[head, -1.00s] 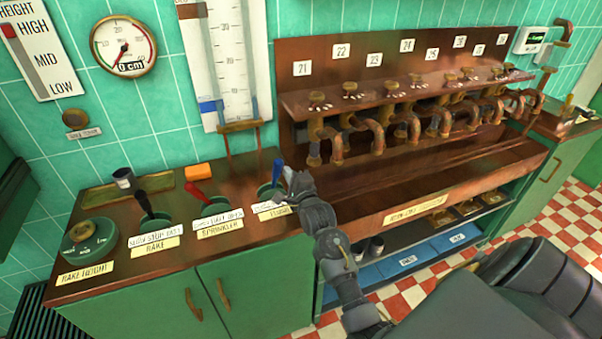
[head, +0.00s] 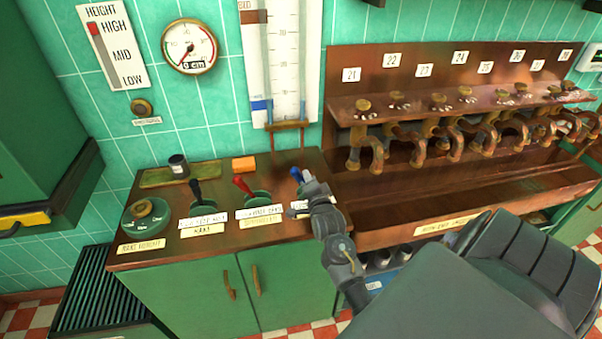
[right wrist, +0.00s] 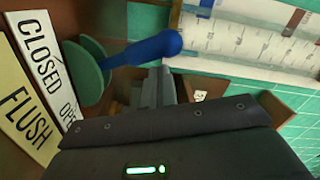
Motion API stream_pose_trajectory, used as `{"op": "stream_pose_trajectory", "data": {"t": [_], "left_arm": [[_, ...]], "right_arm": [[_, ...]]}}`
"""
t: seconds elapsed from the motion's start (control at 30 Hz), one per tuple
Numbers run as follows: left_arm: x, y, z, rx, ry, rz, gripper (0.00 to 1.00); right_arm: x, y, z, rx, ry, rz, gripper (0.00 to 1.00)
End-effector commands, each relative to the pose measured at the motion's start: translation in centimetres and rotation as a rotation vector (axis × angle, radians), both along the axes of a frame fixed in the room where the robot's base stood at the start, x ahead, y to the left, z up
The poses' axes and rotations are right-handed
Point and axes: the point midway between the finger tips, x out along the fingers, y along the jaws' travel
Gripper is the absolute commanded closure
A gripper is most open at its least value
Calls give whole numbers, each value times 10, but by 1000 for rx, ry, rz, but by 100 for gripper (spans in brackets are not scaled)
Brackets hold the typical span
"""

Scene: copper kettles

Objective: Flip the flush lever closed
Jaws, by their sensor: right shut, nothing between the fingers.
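The flush lever (head: 296,174) has a blue handle and stands at the right end of the row of levers on the brown counter. In the right wrist view its blue knob (right wrist: 160,46) rises from a round green base (right wrist: 82,72), beside the CLOSED/OPEN plate (right wrist: 42,72) and the yellow FLUSH label (right wrist: 24,116). My right gripper (head: 309,184) is shut and empty, right at the lever. In the right wrist view its fingers (right wrist: 158,88) are close to the blue handle; I cannot tell whether they touch. My left gripper is not in view.
The red-handled sprinkler lever (head: 243,184) and the black-handled rake lever (head: 197,190) stand to the left. A green rake height dial (head: 147,215) is at the counter's left end. Copper pipes and valves (head: 440,120) line the right. An orange block (head: 244,164) lies behind the levers.

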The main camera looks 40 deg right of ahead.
Motion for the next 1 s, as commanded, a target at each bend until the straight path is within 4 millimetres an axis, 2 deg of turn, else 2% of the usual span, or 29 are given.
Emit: {"op": "stream_pose_trajectory", "data": {"t": [0.2,0.73,1.0], "left_arm": [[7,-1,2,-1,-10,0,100],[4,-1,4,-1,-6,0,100],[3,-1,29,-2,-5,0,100]], "right_arm": [[-1,0,-1,1,0,-7,100],[0,1,0,2,0,-3,100],[-9,-18,22,-1,2,10,100]]}}
